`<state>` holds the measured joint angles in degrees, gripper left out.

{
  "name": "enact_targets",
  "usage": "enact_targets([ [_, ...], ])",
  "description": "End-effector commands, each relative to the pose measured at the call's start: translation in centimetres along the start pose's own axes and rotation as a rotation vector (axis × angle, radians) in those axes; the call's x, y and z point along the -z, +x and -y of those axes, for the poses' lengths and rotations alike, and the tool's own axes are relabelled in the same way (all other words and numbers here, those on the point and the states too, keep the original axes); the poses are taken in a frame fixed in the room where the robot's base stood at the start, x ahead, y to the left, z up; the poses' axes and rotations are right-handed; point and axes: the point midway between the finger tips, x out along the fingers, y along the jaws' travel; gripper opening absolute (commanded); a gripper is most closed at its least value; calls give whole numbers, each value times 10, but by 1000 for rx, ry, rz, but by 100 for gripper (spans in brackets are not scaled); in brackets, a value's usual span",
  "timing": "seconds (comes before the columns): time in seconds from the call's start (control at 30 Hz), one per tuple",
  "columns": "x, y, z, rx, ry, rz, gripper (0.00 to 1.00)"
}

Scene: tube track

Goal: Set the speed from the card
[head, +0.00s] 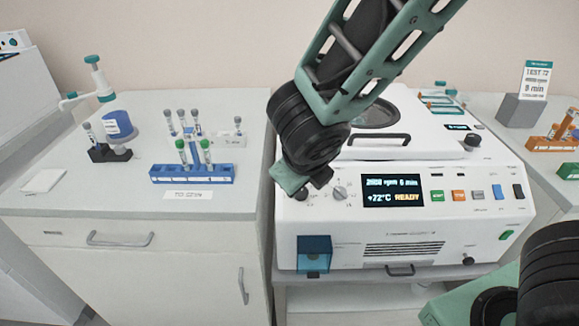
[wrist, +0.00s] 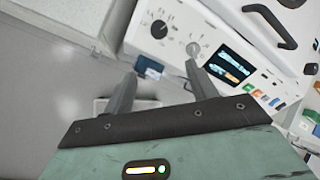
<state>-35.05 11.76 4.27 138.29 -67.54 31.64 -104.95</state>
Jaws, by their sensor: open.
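The white machine (head: 400,250) has a dark display (head: 393,192) with a top line ending in "rpm 6 min" and a lower line "+72°C READY"; the rpm figure is blurred. A grey knob (head: 340,192) sits left of the display. It also shows in the wrist view (wrist: 192,49), just beyond the right fingertip. A dark knob (wrist: 158,29) lies to its left, mostly hidden by my gripper in the head view. My gripper (wrist: 160,72) is open and empty in front of the panel. The card (head: 536,78) stands at the back right, reading "TEST 72" and "8 min"; its rpm line is unclear.
A blue box (head: 314,254) juts from the machine's lower front left. Coloured buttons (head: 458,196) line the panel's right. An orange rack (head: 566,132) stands on the right bench.

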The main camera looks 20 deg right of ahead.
Motion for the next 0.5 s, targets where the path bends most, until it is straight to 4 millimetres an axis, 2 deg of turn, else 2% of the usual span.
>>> enact_targets([
  [0.03, -6, -10, 5, 2, -32, 5, 57],
  [0.07, -7, -10, 6, 3, -48, 7, 57],
  [0.23, -9, -5, 6, 6, -84, 13, 57],
  [0.37, -8, 13, 4, 6, -83, 12, 57],
  [0.5, -8, 42, 4, 6, -82, 10, 57],
])
